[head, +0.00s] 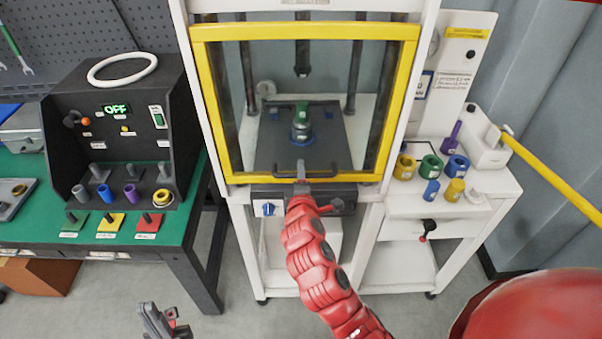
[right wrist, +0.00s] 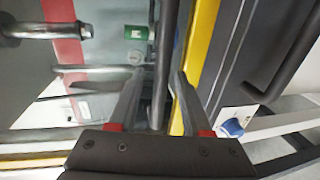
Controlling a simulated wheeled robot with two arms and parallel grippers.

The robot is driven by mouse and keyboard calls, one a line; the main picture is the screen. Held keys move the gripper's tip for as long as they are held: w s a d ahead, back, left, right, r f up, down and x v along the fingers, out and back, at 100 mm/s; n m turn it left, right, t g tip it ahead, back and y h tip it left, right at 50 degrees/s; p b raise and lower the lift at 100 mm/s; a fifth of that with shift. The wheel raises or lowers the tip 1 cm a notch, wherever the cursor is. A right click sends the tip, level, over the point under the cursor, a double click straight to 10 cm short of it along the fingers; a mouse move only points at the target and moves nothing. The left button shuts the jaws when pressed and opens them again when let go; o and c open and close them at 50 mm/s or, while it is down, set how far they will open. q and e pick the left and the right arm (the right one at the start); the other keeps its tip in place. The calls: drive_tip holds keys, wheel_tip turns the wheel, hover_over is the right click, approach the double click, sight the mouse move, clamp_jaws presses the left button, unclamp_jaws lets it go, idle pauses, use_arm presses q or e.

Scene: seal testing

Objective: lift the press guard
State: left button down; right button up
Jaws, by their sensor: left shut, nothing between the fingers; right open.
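The press guard (head: 404,100) is a yellow frame with a clear pane, down over the front of the white press. Its dark bar handle (head: 338,173) runs along the lower edge. My right gripper (head: 301,172) is at the middle of this handle. In the right wrist view my right gripper (right wrist: 156,85) is open, with the dark handle bar (right wrist: 166,50) passing between its fingers; contact cannot be told. The yellow frame edge (right wrist: 203,40) shows beside it. My left gripper (head: 166,322) is shut and empty at the bottom left, far from the guard.
Behind the pane stands a dark fixture with a green-topped part (head: 302,122). A blue knob (head: 267,209) sits below the guard. A white side cart (head: 480,183) with colored rings is at right. A green bench (head: 120,225) with a control box (head: 120,120) is at left.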

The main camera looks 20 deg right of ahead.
drive_tip(key=shift+f, duration=0.1)
clamp_jaws()
idle(1.4)
